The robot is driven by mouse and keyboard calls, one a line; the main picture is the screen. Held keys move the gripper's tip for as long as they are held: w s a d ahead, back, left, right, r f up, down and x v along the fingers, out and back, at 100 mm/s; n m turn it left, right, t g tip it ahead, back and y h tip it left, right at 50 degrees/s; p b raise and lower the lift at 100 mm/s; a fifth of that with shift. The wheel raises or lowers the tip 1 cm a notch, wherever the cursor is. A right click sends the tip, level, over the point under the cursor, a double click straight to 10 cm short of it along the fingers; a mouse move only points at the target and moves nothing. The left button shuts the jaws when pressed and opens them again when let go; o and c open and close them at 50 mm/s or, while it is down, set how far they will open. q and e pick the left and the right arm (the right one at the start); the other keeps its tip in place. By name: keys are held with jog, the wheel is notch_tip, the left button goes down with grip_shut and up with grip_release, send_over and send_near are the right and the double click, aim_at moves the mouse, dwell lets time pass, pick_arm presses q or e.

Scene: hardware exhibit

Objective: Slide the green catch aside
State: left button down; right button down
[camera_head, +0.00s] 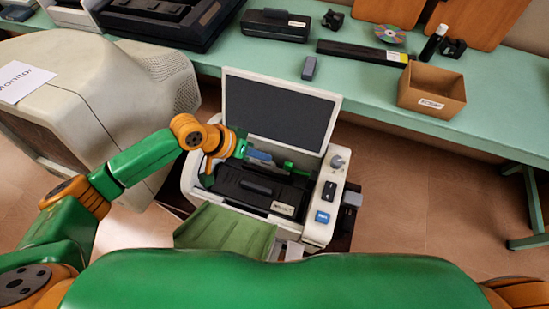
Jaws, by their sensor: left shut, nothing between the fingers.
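An open printer (327,210) stands in the middle, its dark-lined lid (280,108) raised. A black cartridge (255,188) with a white label lies inside it. A small green piece, which looks like the green catch (290,167), shows at the back right of the cartridge bay. My left gripper (239,149) is shut and empty, over the back left of the bay, left of the green piece and apart from it. A bluish part (259,155) lies between them. The wrist hides the bay's left edge. My right gripper is out of view.
A large beige monitor (150,80) stands close on the left. Behind is a green table (380,95) with a cardboard box (432,90), a disc (389,34), a long black bar (355,50) and a small grey block (309,68).

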aim_at(291, 165)
pick_arm(q)
jog(key=x, duration=0.5)
jog(key=shift+d+f, duration=0.25)
jog(key=shift+f, duration=0.05)
jog(key=shift+s+d+p, duration=0.25)
jog(key=shift+d, duration=0.6)
jog(key=shift+s+d+p, duration=0.2)
jog(key=shift+s+d, duration=0.1)
jog(key=shift+d, duration=0.55)
jog(key=shift+a, duration=0.1)
jog(key=shift+r, duration=0.1)
